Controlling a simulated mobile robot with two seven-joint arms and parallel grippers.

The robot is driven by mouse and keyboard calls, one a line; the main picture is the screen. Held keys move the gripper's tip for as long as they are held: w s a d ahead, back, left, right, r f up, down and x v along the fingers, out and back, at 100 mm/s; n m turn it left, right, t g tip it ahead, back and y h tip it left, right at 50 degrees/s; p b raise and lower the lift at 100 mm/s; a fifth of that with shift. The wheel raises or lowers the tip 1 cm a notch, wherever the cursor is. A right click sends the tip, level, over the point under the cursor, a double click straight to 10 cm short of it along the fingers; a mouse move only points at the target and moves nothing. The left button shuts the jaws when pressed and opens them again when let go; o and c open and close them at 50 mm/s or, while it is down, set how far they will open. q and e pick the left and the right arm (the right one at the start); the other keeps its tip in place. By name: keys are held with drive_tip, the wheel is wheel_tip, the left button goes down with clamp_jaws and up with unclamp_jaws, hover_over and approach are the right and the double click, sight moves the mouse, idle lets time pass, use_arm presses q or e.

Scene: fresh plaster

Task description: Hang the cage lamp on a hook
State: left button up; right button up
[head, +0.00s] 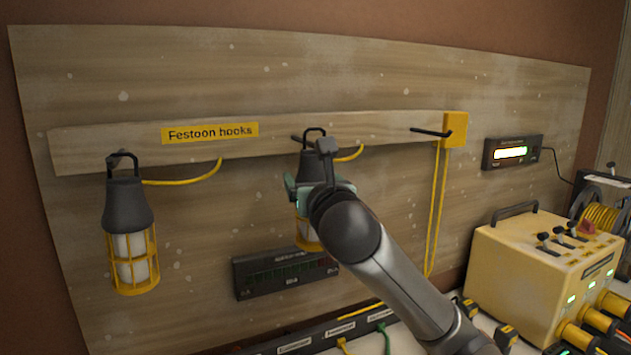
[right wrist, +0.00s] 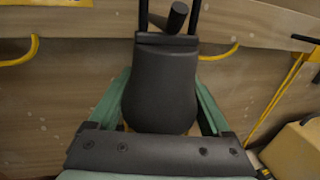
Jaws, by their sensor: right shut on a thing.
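A cage lamp with a dark grey cap (head: 308,165), a yellow cage and a black wire handle hangs upright at the rail's middle hook. My right gripper (right wrist: 160,110) is shut on its cap, with green fingers on both sides. In the right wrist view the dark end of the middle hook (right wrist: 178,16) shows between the two bars of the handle. I cannot tell whether the handle rests on the hook. In the head view my right arm hides much of the lamp. The right hook (head: 430,132) is bare. My left gripper is not in view.
Another cage lamp (head: 129,220) hangs on the left hook. The wooden rail (head: 380,130) carries a "Festoon hooks" label (head: 210,132). Yellow cables run along the rail and down. Below are a black panel (head: 285,272), a socket strip and a yellow power box (head: 520,265).

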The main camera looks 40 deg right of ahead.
drive_tip(key=shift+w+d, duration=0.1)
drive_tip(key=shift+w, duration=0.15)
drive_tip(key=shift+w+d+f, duration=0.15)
drive_tip(key=shift+w+f, duration=0.45)
drive_tip(key=shift+f, duration=0.05)
drive_tip(key=o, duration=1.5)
drive_tip(key=shift+f, duration=0.1)
